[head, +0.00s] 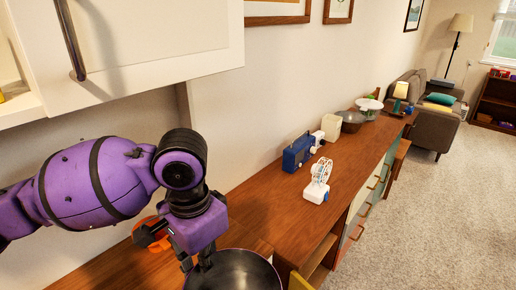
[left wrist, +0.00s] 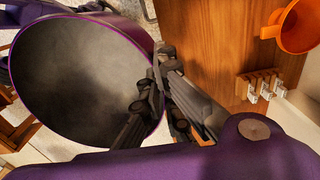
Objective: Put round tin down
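The round tin (head: 236,272) is a wide, dark open vessel at the bottom of the head view, cut off by the frame. In the left wrist view the tin (left wrist: 75,75) fills the left side, showing a grey, empty-looking inside and a thin purple rim. My left gripper (head: 203,262) reaches down to the tin's rim. In the left wrist view the left gripper (left wrist: 158,85) is closed across the rim, one finger inside and one outside. Whether the tin's base touches anything is hidden. My right gripper is not in view.
The wooden counter (head: 262,215) runs away to the right. An orange cup-like vessel (left wrist: 297,28) is on it near the wall. A white fan (head: 317,182) and a blue radio (head: 298,152) stand farther along. A white cabinet (head: 150,45) hangs above my left arm.

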